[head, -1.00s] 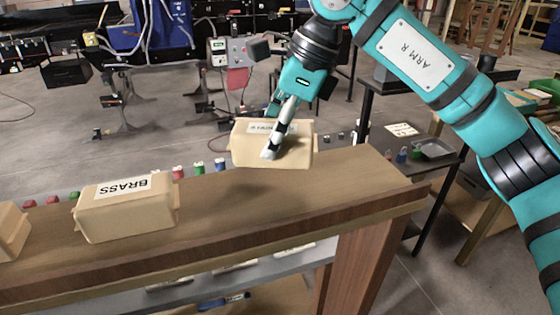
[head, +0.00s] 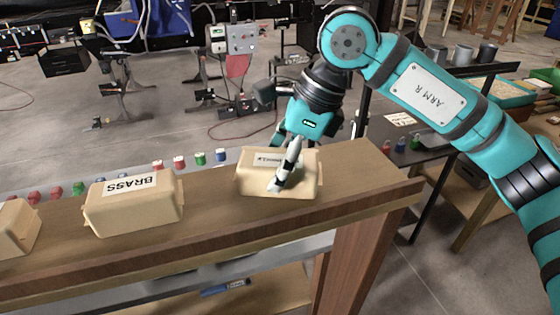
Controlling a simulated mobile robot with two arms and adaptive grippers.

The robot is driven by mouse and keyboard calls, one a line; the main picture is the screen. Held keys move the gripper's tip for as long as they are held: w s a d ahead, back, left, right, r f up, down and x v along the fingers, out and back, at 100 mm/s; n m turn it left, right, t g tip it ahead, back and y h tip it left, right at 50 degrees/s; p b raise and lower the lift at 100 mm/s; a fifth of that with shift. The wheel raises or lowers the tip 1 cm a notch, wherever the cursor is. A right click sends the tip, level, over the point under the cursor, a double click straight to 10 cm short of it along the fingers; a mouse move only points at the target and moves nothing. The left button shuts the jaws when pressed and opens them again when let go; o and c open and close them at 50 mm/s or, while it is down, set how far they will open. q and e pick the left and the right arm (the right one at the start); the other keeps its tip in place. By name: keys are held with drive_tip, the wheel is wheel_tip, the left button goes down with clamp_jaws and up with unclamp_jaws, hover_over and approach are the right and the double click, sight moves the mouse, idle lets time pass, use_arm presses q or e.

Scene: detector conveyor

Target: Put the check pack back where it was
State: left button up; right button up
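A cream box-shaped pack (head: 255,184) with a white label is at the right part of the wooden bench (head: 213,212). The label is partly hidden by a gripper finger, so I cannot read it or tell for sure that this is the check pack. My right gripper (head: 281,170) is over it from behind, with one finger against its front face; the other finger is mostly hidden behind it. The pack sits level, on or just above the bench top; I cannot tell which. My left gripper is not in view.
A similar pack labelled BRASS (head: 132,205) stands to the left, and another cream pack (head: 15,228) is cut off at the left edge. Small coloured pieces (head: 179,162) line up behind the bench's back edge. Bench top is clear between the BRASS pack and the held one.

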drive_tip(key=o, duration=0.4)
drive_tip(key=shift+r, duration=0.2)
drive_tip(key=shift+d+r, duration=0.2)
drive_tip(key=shift+r, duration=0.15)
drive_tip(key=b+v, duration=0.2)
drive_tip(key=v, duration=0.7)
drive_tip(key=shift+d+r, duration=0.15)
drive_tip(key=shift+r, duration=0.2)
drive_tip(key=shift+d+r+b, duration=0.25)
drive_tip(key=shift+r+b, duration=0.05)
drive_tip(key=shift+r, duration=0.3)
